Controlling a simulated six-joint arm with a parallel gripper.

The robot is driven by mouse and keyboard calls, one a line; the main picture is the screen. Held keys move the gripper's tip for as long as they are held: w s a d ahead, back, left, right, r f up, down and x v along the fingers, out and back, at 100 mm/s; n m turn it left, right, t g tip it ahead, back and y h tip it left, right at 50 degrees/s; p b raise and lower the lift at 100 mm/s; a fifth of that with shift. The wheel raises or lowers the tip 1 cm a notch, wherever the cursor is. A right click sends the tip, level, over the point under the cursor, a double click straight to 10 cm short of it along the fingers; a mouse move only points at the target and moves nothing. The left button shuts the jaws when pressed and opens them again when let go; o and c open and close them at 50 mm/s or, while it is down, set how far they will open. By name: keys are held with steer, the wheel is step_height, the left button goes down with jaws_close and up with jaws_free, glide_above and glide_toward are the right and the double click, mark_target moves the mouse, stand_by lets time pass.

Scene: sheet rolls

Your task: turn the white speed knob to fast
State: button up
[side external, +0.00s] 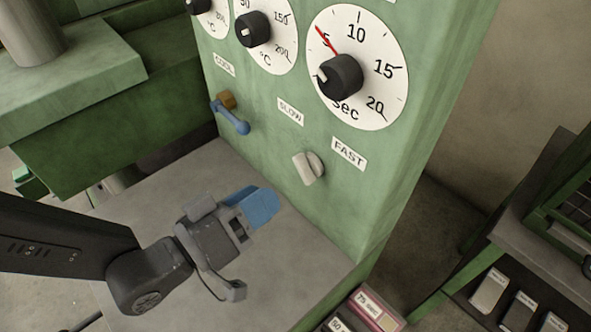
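The white speed knob (308,168) is on the green machine panel, below and between the SLOW label (290,111) and the FAST label (348,153). Its raised grip bar runs steeply, its upper end leaning slightly; I cannot tell for sure which label it points to. My gripper (268,204), with blue fingertips, is to the lower left of the knob, above the grey ledge and apart from the panel. The fingers overlap from this side, so the gap between them does not show.
A blue lever (232,118) under the COOL label sits left of the knob. A seconds dial (358,68) and a temperature dial (264,33) are above. The grey ledge (300,262) is bare around my gripper. A rack (530,240) stands at the right.

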mark_target(300, 172)
steer(key=x, duration=0.7)
steer(key=shift+w+d, duration=0.15)
jaws_close()
